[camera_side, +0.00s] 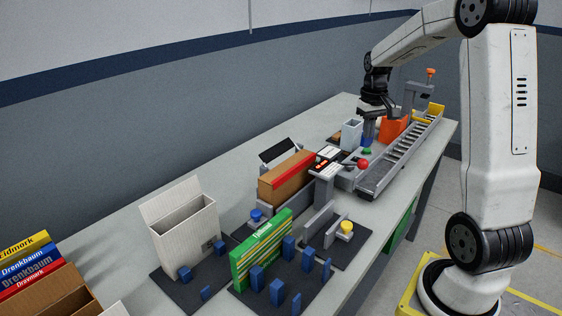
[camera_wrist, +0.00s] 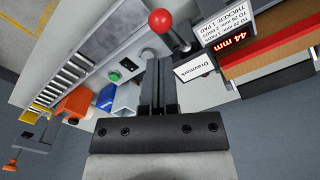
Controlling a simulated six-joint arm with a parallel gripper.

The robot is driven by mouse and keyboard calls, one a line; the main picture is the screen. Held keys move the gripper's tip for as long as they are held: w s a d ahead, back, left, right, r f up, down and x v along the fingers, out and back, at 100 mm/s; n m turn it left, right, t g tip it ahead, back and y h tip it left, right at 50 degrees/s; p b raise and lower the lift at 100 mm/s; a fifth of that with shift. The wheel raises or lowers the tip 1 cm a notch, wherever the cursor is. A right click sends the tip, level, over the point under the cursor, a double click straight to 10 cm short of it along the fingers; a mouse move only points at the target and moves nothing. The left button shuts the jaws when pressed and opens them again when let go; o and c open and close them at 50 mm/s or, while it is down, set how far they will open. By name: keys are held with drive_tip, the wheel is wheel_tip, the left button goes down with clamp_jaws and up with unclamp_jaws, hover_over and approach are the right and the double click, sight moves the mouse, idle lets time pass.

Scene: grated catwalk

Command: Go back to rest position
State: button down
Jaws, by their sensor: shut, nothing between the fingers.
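My gripper (camera_side: 368,138) hangs over the far part of the bench, pointing down, beside a small white bin and an orange bin. In the wrist view my gripper (camera_wrist: 158,66) shows its two dark fingers pressed together with nothing between them. The red ball-topped lever (camera_side: 363,163) stands just in front of the gripper; it also shows beyond the fingertips in the wrist view (camera_wrist: 161,21). A green button (camera_wrist: 113,77) is left of the fingers. I cannot tell the exact height of the fingertips above the surface.
A roller conveyor (camera_side: 400,155) runs along the right bench edge. The orange bin (camera_side: 392,130) and white bin (camera_side: 351,133) are close to the gripper. A brown box (camera_side: 287,180), white open box (camera_side: 187,232) and green box (camera_side: 262,247) stand nearer. A display (camera_wrist: 222,62) reads 44 mm.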

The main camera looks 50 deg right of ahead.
drive_tip(key=shift+w+a+f, duration=0.15)
drive_tip(key=shift+a, duration=0.3)
drive_tip(key=s+a+f+n+t, duration=0.1)
drive_tip(key=s+a+f+n, duration=0.1)
drive_tip(key=a, duration=1.2)
drive_tip(key=s+a+f+n+t, duration=0.1)
drive_tip(key=a+f+n, duration=0.3)
drive_tip(key=a, duration=1)
wheel_tip(320, 180, down, 3)
drive_tip(key=shift+s+f+t, duration=0.15)
drive_tip(key=shift+s+t, duration=0.15)
drive_tip(key=shift+s, duration=0.35)
